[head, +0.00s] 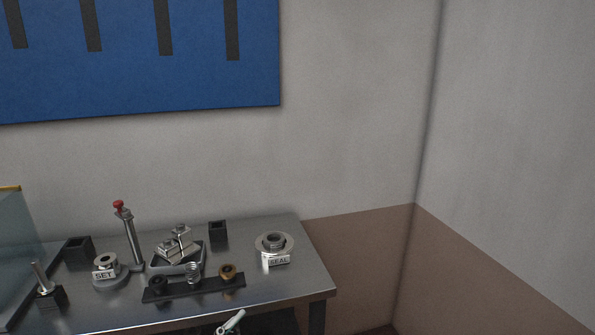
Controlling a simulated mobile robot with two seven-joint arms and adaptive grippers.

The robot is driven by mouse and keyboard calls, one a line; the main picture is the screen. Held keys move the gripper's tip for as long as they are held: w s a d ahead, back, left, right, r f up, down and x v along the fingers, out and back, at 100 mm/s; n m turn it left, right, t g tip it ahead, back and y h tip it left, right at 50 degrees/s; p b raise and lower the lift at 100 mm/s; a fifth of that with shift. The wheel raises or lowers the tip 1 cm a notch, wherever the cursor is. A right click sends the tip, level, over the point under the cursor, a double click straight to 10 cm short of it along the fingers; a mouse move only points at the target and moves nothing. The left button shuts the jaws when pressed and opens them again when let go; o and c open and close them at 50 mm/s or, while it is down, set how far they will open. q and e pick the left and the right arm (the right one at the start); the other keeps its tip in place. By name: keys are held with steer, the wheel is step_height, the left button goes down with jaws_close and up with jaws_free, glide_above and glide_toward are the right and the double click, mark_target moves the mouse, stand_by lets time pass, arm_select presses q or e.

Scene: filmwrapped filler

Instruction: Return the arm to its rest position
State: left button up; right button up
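Neither of my grippers shows clearly in the head view, and no arm can be made out over the table. A metal-topped table (311,283) stands at the lower left against the wall. A small white and dark piece (232,321) shows low at the bottom edge, in front of the table's front edge. I cannot tell what it is.
The table holds a SET station (104,275), a red-knobbed post (129,235), a grey tray (178,268) with metal blocks, a dark strip (208,288) with small parts, and a round SEAL station (274,246). A clear panel (18,250) stands left. The table's right end is bare.

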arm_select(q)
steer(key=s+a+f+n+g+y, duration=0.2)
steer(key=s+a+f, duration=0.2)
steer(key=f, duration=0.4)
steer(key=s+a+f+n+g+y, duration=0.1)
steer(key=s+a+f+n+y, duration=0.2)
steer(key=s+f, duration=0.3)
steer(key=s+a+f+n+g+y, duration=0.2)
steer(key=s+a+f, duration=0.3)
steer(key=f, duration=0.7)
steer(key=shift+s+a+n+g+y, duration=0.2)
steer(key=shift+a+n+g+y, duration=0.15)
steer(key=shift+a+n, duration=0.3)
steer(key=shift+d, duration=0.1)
